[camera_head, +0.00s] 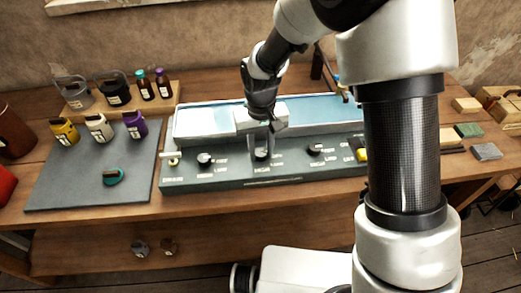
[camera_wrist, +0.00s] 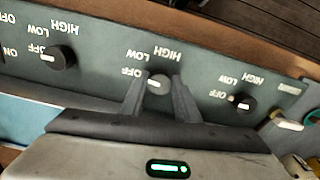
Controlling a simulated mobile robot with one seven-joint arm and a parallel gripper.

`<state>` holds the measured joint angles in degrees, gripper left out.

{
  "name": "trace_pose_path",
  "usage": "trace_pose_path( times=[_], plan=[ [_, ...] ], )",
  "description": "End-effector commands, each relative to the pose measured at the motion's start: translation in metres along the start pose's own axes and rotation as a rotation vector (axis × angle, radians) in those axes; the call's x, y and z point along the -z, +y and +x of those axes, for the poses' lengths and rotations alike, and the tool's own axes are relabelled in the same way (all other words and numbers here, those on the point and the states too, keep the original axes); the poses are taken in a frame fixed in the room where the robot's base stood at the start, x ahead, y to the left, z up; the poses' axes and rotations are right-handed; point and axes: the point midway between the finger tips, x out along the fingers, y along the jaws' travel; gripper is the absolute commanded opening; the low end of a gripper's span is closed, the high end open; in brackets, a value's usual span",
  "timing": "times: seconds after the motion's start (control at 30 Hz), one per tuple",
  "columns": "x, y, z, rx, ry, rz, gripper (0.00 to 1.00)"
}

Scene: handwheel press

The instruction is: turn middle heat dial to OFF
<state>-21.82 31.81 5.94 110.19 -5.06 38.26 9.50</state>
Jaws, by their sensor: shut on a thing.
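The middle heat dial (camera_wrist: 158,86) is on the dark front panel of the press, with OFF, LOW and HIGH printed around it. The wrist view shows the panel upside down. My gripper (camera_wrist: 160,95) is shut on this dial, with one finger on each side. A pale mark shows on the dial's face, but its exact direction is hard to tell between the fingers. In the head view my gripper (camera_head: 262,143) reaches down to the middle dial (camera_head: 262,155), which is partly hidden by the fingers.
Two black dials flank it, left (camera_head: 205,159) and right (camera_head: 314,149). A yellow part (camera_head: 362,155) is at the panel's right. A grey mat (camera_head: 75,185) with several bottles and a teal object (camera_head: 114,177) lies left. Small blocks (camera_head: 487,151) lie at right.

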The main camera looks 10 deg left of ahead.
Motion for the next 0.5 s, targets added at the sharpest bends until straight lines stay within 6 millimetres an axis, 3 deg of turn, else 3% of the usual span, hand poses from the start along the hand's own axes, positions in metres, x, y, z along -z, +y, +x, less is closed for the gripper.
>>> trace_pose_path(
  times=[0.5],
  plan=[
    [0.0005,0.0008,-0.0009,0.0,0.001,-0.157,0.06]
  ],
)
